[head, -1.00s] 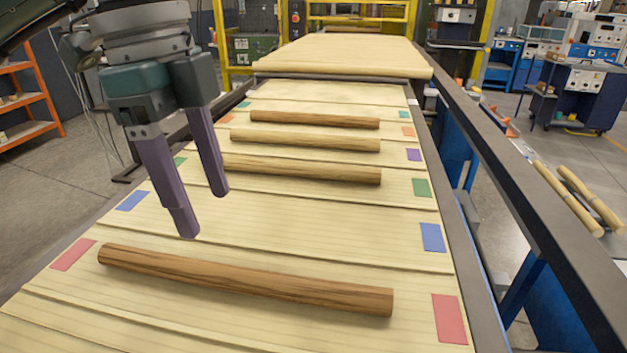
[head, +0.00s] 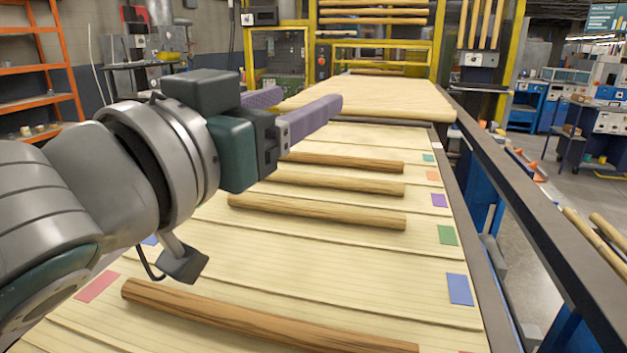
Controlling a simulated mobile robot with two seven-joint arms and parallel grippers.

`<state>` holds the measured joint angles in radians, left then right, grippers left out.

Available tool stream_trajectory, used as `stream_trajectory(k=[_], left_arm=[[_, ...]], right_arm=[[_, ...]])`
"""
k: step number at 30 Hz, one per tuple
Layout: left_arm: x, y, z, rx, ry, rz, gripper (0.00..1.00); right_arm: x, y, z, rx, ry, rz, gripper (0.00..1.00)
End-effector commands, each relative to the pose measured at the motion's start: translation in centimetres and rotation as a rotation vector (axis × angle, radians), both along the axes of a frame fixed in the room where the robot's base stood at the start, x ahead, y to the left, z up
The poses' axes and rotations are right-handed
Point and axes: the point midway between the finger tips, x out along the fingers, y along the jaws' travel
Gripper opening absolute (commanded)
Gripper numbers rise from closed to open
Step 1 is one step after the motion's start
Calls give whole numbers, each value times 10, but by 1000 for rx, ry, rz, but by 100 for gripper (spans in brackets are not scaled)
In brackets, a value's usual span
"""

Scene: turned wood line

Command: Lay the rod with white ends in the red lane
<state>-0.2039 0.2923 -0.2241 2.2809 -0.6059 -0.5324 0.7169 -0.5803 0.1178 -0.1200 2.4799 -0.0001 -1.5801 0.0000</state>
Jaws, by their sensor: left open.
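I cannot make out a rod with white ends among the rods in view. The red lane, with its red patch (head: 97,287) at the left, holds a brown rod (head: 260,318) lying across the belt. My left gripper (head: 310,96) is open and empty, its two purple fingers raised above the far part of the belt and pointing right and away. Its arm hides much of the belt's left side. My right gripper is not in view.
Brown rods lie in the green lane (head: 315,211), purple lane (head: 335,184) and orange lane (head: 345,162). The blue lane, with its blue patch (head: 460,289), looks clear where visible. Pale rods (head: 590,245) lie beyond the dark rail (head: 540,205) at right.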

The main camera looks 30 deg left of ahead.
Motion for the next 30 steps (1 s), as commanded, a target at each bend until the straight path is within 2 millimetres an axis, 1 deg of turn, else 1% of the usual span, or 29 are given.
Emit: stream_trajectory(k=[1, 2, 3, 4, 5, 6, 9, 12, 15, 22, 25, 28, 29, 30], left_arm=[[-16, 15, -44, -11, 193, 80, 67], [-28, 21, -70, -8, 313, 112, 67], [-49, 26, -103, 1, 475, 136, 67], [-66, 26, -125, 10, 592, 139, 67], [-84, 25, -144, 20, 703, 133, 67], [-109, 22, -166, 33, 839, 112, 67], [-165, 9, -200, 62, 1101, 26, 67], [-200, 0, -213, 82, 1249, -52, 67], [-215, -5, -217, 91, 1309, -90, 67], [-216, -5, -218, 95, 1315, -95, 67], [-216, -5, -214, 95, 1314, -94, 67], [-216, -5, -199, 95, 1313, -94, 67], [-216, -5, -192, 94, 1313, -94, 67], [-216, -5, -181, 94, 1313, -93, 67]], right_arm=[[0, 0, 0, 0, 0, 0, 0], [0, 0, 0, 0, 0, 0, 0], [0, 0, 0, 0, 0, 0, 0], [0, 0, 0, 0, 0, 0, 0], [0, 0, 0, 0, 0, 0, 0], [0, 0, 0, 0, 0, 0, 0], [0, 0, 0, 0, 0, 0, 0], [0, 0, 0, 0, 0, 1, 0], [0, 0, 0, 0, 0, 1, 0], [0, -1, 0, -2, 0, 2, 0], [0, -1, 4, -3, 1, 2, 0], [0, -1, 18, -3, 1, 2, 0], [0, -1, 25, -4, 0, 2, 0], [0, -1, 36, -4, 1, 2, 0]])
